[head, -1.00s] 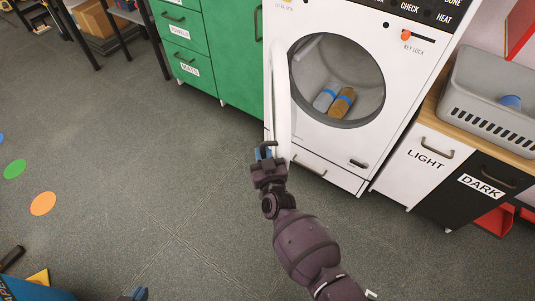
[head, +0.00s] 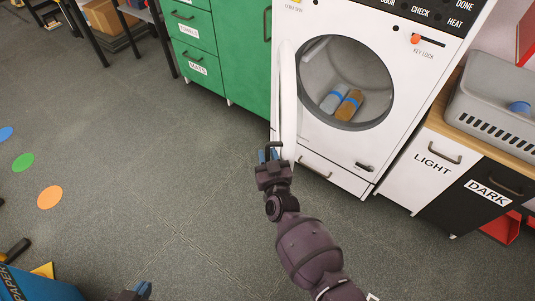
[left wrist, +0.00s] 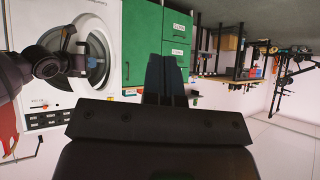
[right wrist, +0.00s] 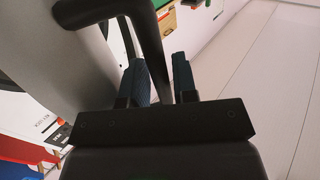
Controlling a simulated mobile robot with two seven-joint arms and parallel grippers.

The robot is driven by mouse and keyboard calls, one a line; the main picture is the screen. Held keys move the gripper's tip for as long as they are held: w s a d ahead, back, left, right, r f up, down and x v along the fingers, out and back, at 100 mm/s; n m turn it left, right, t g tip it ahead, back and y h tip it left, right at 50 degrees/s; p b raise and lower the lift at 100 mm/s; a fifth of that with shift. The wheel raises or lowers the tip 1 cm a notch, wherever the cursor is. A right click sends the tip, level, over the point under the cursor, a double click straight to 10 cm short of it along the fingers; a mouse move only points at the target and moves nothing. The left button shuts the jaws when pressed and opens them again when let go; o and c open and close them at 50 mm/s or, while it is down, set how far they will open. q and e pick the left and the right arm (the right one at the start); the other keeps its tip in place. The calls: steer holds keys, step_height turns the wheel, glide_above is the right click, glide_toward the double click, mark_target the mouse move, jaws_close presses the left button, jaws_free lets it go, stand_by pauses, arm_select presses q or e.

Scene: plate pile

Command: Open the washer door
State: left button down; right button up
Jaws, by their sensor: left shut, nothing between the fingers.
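The white washer (head: 385,150) stands upper right in the head view, with its round opening uncovered. Its door (head: 287,105) is swung out and seen nearly edge-on at the opening's left. My right gripper (head: 270,155) is at the lower end of the door, by the dark door handle (head: 275,147). In the right wrist view, the handle (right wrist: 151,40) runs between my right gripper's blue fingers (right wrist: 160,80), with a gap beside the left finger. My left gripper (head: 143,290) is at the bottom edge, away from the washer; its fingers (left wrist: 166,78) are together and empty.
Green drawers (head: 190,45) stand left of the washer. The light and dark cabinets (head: 432,165) stand right, with a grey basket (head: 500,95) on top. A blue box (head: 35,287) is lower left. The floor (head: 130,170) in front is clear.

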steer(key=p+v, duration=0.2)
steer(key=v, duration=0.8)
steer(key=shift+s, duration=0.15)
steer(key=shift+c, duration=0.4)
